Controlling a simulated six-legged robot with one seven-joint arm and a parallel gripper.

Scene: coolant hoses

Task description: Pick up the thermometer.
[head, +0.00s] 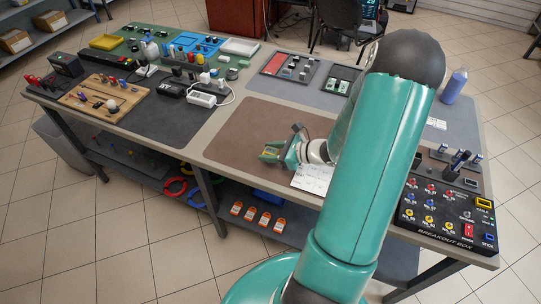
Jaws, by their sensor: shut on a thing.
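My gripper (287,151) is low over the brown mat on the near table, left of my teal arm. It is shut on a small yellow-and-green device (269,153), which appears to be the thermometer. A dark part stands up behind the jaws; I cannot tell if it belongs to the device or the gripper. The fingertips are too small to see clearly. I cannot tell whether the device touches the brown mat (240,122).
A white sheet (312,180) lies just right of the gripper. A black breakout box (445,222) sits at the right end. A wooden board (103,97) and a white-cased device (203,99) are at left. The brown mat's left part is clear. My arm hides the table's middle right.

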